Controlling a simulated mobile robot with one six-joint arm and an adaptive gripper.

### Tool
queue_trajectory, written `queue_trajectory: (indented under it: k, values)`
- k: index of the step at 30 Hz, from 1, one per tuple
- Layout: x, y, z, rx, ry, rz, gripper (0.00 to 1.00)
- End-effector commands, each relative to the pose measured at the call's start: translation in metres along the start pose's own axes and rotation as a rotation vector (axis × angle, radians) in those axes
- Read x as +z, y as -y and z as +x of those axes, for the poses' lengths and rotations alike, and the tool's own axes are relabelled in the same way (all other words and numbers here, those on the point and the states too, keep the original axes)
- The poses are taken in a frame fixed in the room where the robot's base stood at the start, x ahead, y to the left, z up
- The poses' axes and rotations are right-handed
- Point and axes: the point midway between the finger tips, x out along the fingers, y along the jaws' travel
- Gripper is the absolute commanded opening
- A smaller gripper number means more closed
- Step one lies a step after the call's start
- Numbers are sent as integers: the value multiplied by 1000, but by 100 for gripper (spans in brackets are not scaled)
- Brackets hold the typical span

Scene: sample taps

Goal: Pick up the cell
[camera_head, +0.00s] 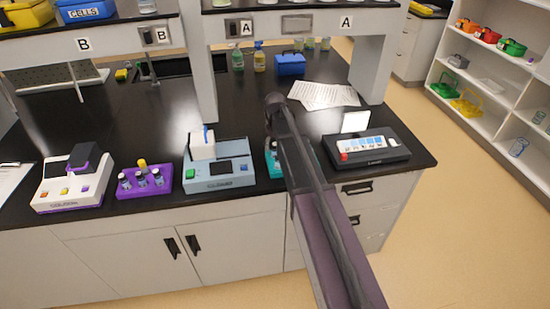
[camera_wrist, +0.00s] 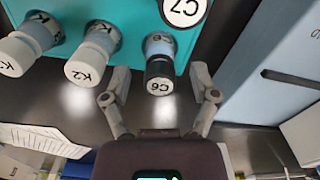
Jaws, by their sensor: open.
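My gripper (camera_wrist: 160,71) is open in the wrist view, its two fingers spread on either side of a black-capped vial marked C6 (camera_wrist: 159,62). I see no contact, and nothing is held. The vial stands in a teal rack (camera_wrist: 118,22). Another round cap, marked C7 (camera_wrist: 184,10), is cut by the top edge. White-capped vials, one marked K2 (camera_wrist: 91,54), stand to the left. No label spells out "cell", so I cannot tell which vial it names. In the head view the teal rack (camera_head: 271,160) is mostly behind my arm, and my gripper is hidden.
On the black bench, a blue-grey device (camera_head: 219,177) stands left of the teal rack and a black device (camera_head: 366,150) right of it. A purple rack of vials (camera_head: 144,181) and a white device (camera_head: 73,185) are farther left. Papers (camera_head: 324,95) lie behind.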

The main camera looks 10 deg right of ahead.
Motion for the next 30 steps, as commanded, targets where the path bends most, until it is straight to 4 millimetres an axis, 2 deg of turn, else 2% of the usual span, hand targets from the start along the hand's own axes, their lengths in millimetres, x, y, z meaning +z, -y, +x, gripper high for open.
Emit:
queue_trajectory:
  k: [4, 23, 30]
  values:
    - [0, 0, 7, 0, 0, 0, 77]
    - [0, 0, 7, 0, 0, 0, 77]
    - [0, 0, 7, 0, 0, 0, 6]
